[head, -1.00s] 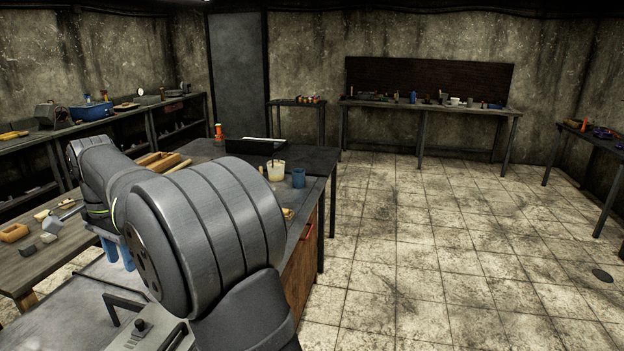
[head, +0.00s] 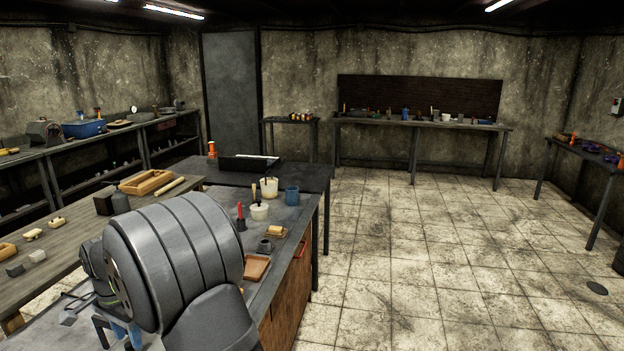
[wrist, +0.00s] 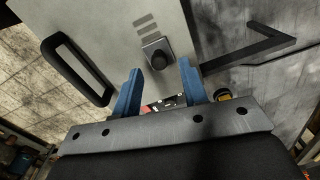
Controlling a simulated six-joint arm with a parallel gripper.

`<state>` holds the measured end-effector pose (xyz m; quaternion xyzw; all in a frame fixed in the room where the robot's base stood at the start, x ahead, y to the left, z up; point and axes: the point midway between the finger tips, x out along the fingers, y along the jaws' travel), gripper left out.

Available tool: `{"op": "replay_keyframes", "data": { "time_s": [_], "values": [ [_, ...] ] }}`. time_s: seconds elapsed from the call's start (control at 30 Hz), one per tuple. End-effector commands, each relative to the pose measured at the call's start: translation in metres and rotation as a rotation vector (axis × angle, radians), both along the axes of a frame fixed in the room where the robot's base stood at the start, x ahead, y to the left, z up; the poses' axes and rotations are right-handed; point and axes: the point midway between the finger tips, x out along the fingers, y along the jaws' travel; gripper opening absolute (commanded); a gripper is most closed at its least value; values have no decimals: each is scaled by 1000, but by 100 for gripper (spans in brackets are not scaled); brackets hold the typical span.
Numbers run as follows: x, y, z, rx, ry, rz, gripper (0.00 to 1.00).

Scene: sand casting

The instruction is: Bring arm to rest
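My gripper (wrist: 158,88) shows in the wrist view with its two blue fingers apart and nothing between them. Beyond the fingers is a light grey metal panel or box with a black knob (wrist: 158,56) and a black bar handle (wrist: 76,68). In the head view my arm is folded in the lower left, and part of my blue gripper shows low beside it. My arm hides part of the work surface behind it.
A wooden table (head: 70,243) at left holds wooden pieces and an open wooden frame (head: 146,182). The tiled floor at right is mostly clear.

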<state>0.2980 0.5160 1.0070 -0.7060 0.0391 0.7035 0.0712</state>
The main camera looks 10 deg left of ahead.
Motion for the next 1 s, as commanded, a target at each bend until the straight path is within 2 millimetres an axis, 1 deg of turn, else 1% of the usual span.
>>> {"op": "replay_keyframes", "data": {
  "time_s": [0.03, 0.1, 0.2, 0.3, 0.63, 0.77, 0.87, 1.0],
  "values": [
    [0, 0, -6, -1, 1, 0, 40],
    [0, 0, -12, -2, 1, 0, 40],
    [0, 1, -17, 0, 0, 0, 40],
    [-3, 1, -16, 1, 0, 0, 40],
    [-2, 1, -14, 1, 0, 0, 40],
    [1, 0, -4, 2, -1, 0, 40],
    [1, 0, 12, 4, -2, 0, 40],
    [0, -1, 40, 5, -3, 0, 40]
  ]
}}
